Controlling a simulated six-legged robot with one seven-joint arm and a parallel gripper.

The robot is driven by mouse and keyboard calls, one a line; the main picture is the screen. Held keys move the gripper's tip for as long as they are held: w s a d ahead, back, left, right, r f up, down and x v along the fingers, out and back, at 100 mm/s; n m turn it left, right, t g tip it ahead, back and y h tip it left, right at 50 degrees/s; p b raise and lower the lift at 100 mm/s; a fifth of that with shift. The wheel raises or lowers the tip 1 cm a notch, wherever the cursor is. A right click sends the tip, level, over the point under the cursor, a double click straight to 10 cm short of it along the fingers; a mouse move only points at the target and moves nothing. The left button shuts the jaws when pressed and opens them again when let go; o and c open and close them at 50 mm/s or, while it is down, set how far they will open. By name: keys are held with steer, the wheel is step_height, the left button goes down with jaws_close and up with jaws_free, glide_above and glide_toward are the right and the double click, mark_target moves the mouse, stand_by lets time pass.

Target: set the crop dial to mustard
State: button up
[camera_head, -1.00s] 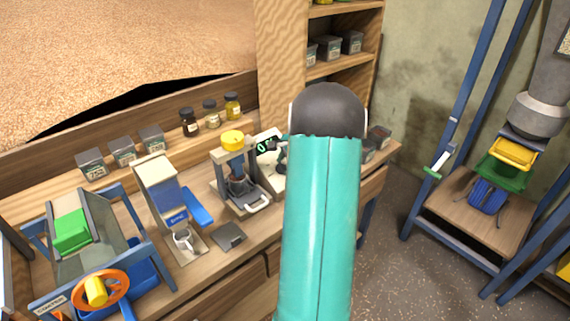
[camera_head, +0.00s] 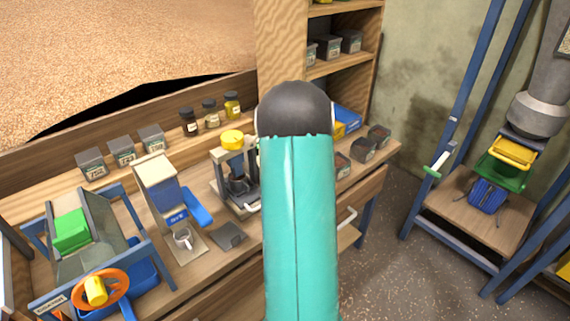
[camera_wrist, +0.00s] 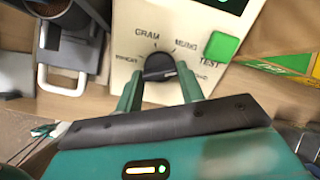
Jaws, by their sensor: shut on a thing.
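The crop dial (camera_wrist: 158,66) is a black knob on the cream face of a meter (camera_wrist: 128,20). Small labels ring it; I read one like "GRAM" at the upper left and a blurred one like "MUSTARD" at the upper right. A square green button (camera_wrist: 222,47) is beside the word "TEST". My gripper (camera_wrist: 159,78) is shut on the dial, with one teal finger on each side. I cannot tell which label the dial points to. In the head view my teal arm hides the gripper, the dial and the meter.
A grey device with a yellow knob (camera_head: 232,139) and pale handle stands left of my arm. Jars (camera_head: 210,113) line the back ledge. Small dark tubs (camera_head: 363,149) sit at the right.

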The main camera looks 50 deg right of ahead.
steer(key=shift+m, duration=1.1)
steer(key=o, duration=1)
steer(key=shift+w, duration=0.1)
steer(key=v, duration=1.4)
steer(key=shift+a+f, duration=0.1)
